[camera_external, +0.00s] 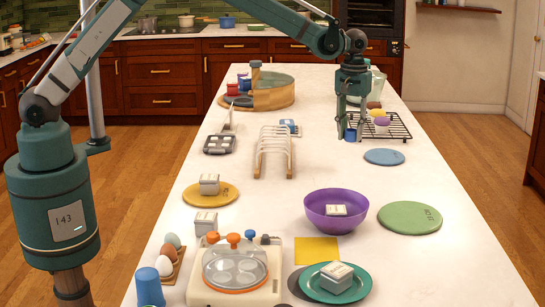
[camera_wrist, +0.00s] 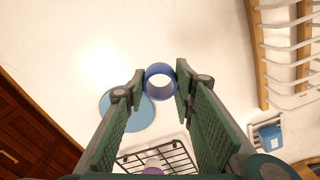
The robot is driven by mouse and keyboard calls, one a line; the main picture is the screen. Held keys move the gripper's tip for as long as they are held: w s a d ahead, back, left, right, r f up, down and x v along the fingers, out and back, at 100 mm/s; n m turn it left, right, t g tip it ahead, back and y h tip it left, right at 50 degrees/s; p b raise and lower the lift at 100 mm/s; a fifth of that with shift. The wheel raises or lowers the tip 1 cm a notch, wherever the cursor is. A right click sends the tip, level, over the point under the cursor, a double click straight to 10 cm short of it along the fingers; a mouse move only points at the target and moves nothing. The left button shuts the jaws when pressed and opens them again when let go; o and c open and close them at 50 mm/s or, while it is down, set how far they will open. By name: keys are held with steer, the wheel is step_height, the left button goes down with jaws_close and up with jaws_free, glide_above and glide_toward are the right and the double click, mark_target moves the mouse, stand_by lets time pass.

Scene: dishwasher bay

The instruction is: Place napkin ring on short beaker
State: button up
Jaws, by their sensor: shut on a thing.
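My gripper (camera_external: 347,134) points down over the right side of the counter, shut on a small blue ring, the napkin ring (camera_external: 350,136). In the wrist view the ring (camera_wrist: 160,68) sits between the fingertips (camera_wrist: 160,85), with its opening facing the camera and white counter visible through it. I cannot tell whether the ring touches the counter. No thing is clearly the short beaker. Candidates are a blue cup (camera_external: 149,288) at the near left corner, and small red (camera_external: 232,90) and blue (camera_external: 244,83) cups by the round wooden tray at the far left.
A blue disc (camera_external: 384,156) lies right of my gripper, and a black wire rack (camera_external: 398,128) with small cups stands behind it. A white slatted rack (camera_external: 262,152) stands to the left. A purple bowl (camera_external: 320,211) and green disc (camera_external: 410,217) are nearer.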

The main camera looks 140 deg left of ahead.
stand_by(0.3)
steer(key=w+d+r+m, duration=0.25)
steer(key=w+d, duration=0.55)
steer(key=d, duration=0.6)
steer(key=w+d+r+m, duration=0.1)
steer(key=w+d+m, duration=0.3)
steer(key=w+d, duration=0.75)
steer(key=w+d+r+m, duration=0.2)
steer(key=w+d+m, duration=0.15)
steer(key=d, duration=1.35)
step_height(320, 180, up, 4)
steer(key=f+m, duration=0.1)
steer(key=m, duration=0.9)
glide_above(146, 272)
steer(key=shift+r+p, duration=0.25)
steer(key=shift+p, duration=0.2)
steer(key=shift+a+f, duration=0.1)
steer(key=shift+f, duration=2.8)
